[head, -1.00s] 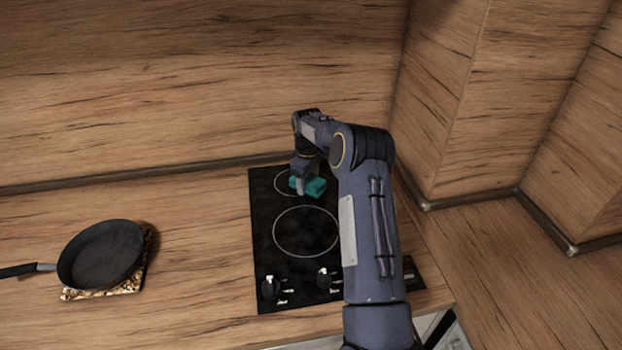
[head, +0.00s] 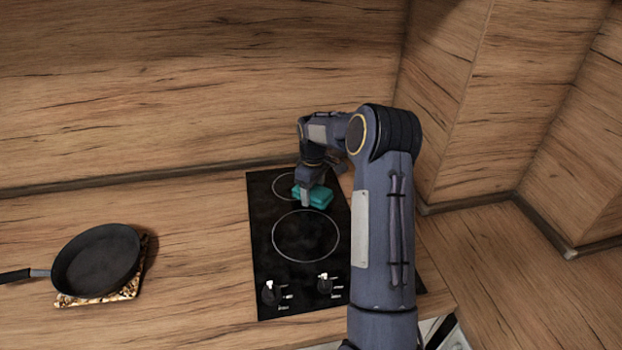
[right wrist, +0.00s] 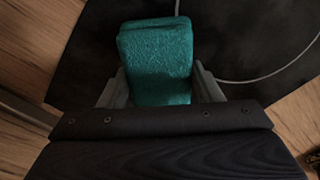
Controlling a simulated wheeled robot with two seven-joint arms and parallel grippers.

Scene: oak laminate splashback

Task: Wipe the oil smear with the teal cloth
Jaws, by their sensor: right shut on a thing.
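The teal cloth (head: 318,197) is a folded block at the back of the black cooktop (head: 263,235), by the rear ring. My right gripper (head: 306,198) is shut on it. In the right wrist view the cloth (right wrist: 156,62) sits between the two fingers (right wrist: 156,88), over the dark cooktop surface (right wrist: 225,30). I cannot make out an oil smear in either view; the cloth, gripper and arm cover part of the cooktop. I cannot tell for sure whether the cloth touches the glass. My left gripper is not in view.
A black frying pan (head: 97,258) stands on a patterned trivet (head: 128,290) on the wooden counter (head: 190,235) at the left. Two knobs (head: 325,284) are at the cooktop's front. The wooden splashback (head: 200,90) rises close behind. Counter between pan and cooktop is clear.

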